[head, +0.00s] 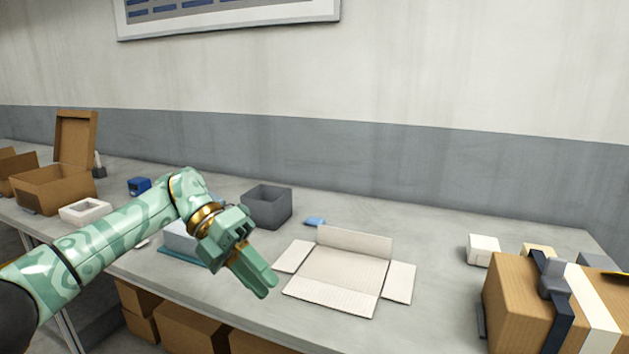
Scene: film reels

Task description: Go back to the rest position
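My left arm comes in from the left, and my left gripper (255,272) points down and to the right above the front part of the table. It is just left of the flattened open carton (345,270). I see nothing between its fingers, but they overlap from this angle, so I cannot tell whether they are open or shut. My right gripper is not in view.
The grey table (440,310) holds a dark grey bin (267,206), a blue item (314,221), a white tray (85,211) and an open brown box (55,188). A large taped box (510,300) stands at right. Brown boxes (190,328) sit underneath.

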